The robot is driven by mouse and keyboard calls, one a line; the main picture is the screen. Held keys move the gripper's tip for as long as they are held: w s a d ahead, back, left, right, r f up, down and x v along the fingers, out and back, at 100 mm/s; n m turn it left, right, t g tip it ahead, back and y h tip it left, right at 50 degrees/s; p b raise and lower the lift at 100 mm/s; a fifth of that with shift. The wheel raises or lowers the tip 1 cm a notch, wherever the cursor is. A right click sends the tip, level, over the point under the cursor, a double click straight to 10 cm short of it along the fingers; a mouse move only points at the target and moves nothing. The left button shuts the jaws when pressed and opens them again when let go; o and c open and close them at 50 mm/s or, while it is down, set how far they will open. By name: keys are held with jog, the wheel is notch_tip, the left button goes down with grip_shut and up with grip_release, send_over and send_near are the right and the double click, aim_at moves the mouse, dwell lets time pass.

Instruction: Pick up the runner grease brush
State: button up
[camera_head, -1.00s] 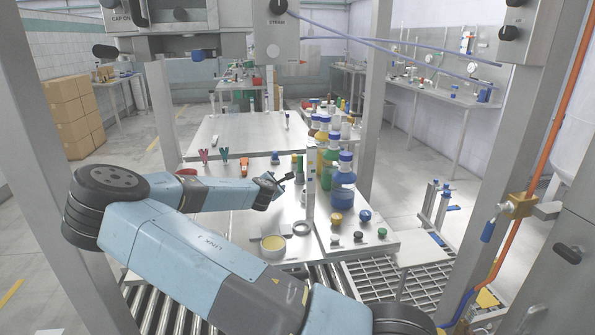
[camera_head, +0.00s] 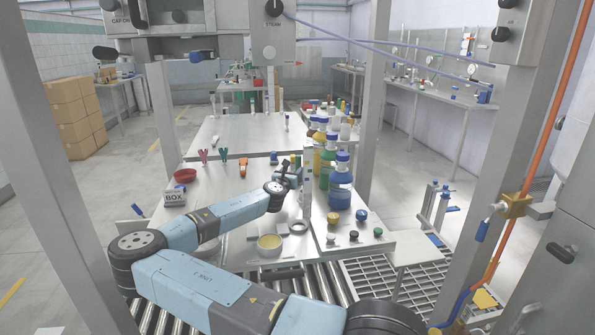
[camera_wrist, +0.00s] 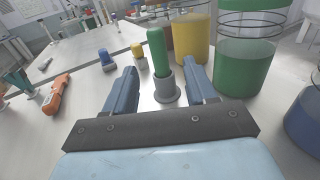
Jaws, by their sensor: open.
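A green handle, which looks like the runner grease brush (camera_wrist: 157,50), stands upright in a small grey holder (camera_wrist: 167,91) in the wrist view. Its lower end is hidden inside the holder. My gripper (camera_wrist: 161,68) is open and empty, with one blue finger on each side of the holder and handle as seen from the wrist; I cannot tell how much distance is left to the handle. In the head view my gripper (camera_head: 289,173) is over the right part of the steel table, near the bottles, and largely hides the brush and holder.
Tall bottles of green liquid (camera_wrist: 246,60) and yellow liquid (camera_wrist: 191,38) stand close on the right. An orange-handled tool (camera_wrist: 57,94) lies to the left.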

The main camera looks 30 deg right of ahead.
aim_at(297, 163)
jog(key=shift+x, duration=4.75)
jog(key=shift+w+a, duration=0.1)
jog(key=shift+c, duration=0.3)
jog(key=c, duration=0.9)
jog(key=shift+c, duration=0.2)
notch_tip(297, 163, up, 10)
